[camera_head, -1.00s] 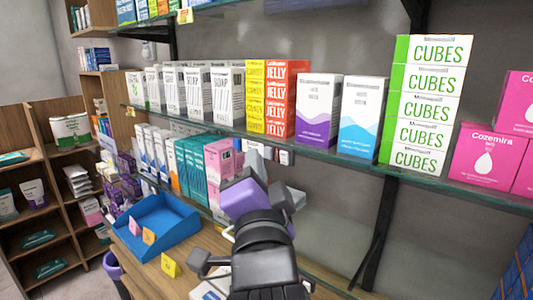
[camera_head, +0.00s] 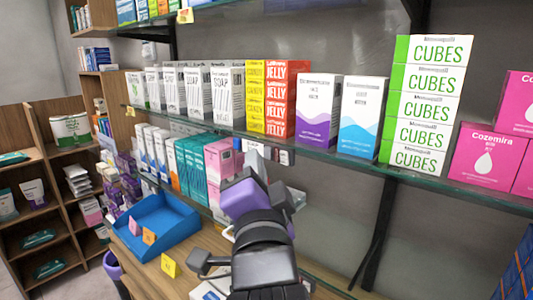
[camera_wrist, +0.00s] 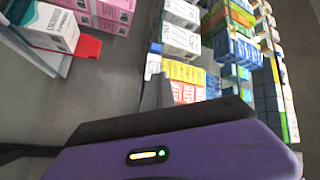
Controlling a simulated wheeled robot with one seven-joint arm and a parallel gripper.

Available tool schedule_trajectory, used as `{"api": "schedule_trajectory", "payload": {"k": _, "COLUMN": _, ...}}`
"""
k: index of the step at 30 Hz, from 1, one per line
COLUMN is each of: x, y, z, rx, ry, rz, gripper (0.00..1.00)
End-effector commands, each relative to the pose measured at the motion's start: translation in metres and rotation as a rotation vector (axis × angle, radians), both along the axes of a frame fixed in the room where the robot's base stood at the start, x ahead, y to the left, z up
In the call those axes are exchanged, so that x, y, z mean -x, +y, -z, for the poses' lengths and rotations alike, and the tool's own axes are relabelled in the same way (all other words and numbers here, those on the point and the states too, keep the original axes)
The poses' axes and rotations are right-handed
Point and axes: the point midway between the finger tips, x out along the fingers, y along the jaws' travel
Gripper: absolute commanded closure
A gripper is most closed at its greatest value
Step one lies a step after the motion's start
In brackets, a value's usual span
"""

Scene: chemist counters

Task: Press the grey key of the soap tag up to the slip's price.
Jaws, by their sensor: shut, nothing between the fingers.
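White soap boxes (camera_head: 198,93) stand in a row on the glass shelf, left of the yellow and red jelly boxes (camera_head: 278,98). My gripper (camera_head: 252,172) is just below and in front of the shelf edge, near small tags (camera_head: 284,157) under the jelly boxes. It is shut and empty. Its purple body fills the bottom of the wrist view, with a dark finger (camera_wrist: 165,90) reaching up. A small white and blue tag (camera_wrist: 153,62) shows beside that finger. I cannot read any price or make out the grey key.
A blue tray (camera_head: 160,222) sits on the wooden counter, left of my arm. Teal and pink boxes (camera_head: 218,160) stand on the lower shelf close to my gripper's left. A dark bracket (camera_head: 378,235) holds the upper shelf at the right.

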Motion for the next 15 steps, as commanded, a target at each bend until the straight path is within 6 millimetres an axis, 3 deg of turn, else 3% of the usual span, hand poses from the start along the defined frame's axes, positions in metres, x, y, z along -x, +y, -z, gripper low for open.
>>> {"api": "schedule_trajectory", "payload": {"k": 15, "x": -0.0067, "y": -0.0051, "z": -0.0003, "rx": 0.000, "ry": 0.000, "rz": 0.000, "gripper": 1.00}}
